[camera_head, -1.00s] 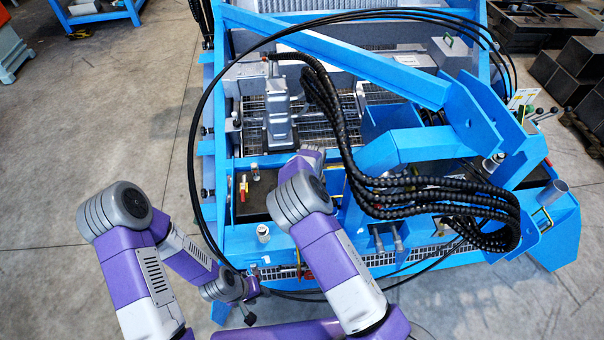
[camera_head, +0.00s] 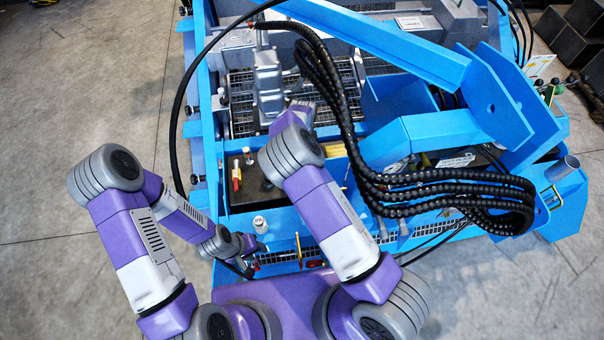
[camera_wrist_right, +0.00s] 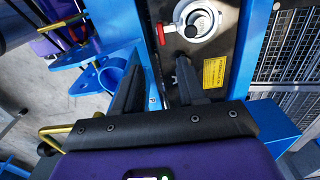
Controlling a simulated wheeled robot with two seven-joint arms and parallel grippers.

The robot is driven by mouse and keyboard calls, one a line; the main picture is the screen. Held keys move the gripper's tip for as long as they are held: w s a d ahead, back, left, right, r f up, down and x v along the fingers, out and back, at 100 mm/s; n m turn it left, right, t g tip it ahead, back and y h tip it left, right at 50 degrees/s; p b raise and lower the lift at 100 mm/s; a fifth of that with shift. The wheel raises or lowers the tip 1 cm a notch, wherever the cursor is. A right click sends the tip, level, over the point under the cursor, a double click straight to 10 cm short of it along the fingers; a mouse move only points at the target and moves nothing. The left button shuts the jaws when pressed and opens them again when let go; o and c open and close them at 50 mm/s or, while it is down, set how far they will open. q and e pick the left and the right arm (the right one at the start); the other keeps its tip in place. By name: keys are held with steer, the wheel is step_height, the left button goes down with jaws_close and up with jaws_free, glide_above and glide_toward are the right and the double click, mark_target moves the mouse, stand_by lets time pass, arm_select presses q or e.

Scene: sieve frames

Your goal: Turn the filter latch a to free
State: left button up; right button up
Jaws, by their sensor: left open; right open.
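I cannot tell for certain which part is filter latch a. A small red handle (camera_wrist_right: 160,33) sits beside a round pale fitting (camera_wrist_right: 197,22) with a black knob, on a dark panel in the right wrist view. In the head view a red lever (camera_head: 236,175) stands upright at the left end of the dark panel. My right gripper (camera_wrist_right: 157,80) is open, its two dark fingers apart below the red handle with nothing between them. In the head view it is hidden behind my right arm. My left gripper (camera_head: 252,256) is open and empty, low at the machine's front edge.
The blue machine frame (camera_head: 450,130) fills the centre and right. Thick black hoses (camera_head: 445,191) cross it right of my right arm. A yellow label (camera_wrist_right: 214,71) lies on the panel by the right finger. Bare concrete floor (camera_head: 90,90) is free at left.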

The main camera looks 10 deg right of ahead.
step_height(320, 180, down, 8)
steer(key=b, duration=0.7)
steer(key=shift+w+f, duration=0.1)
steer(key=shift+w, duration=0.05)
step_height(320, 180, down, 8)
steer(key=shift+r+b, duration=0.25)
steer(key=shift+b, duration=0.7)
jaws_close()
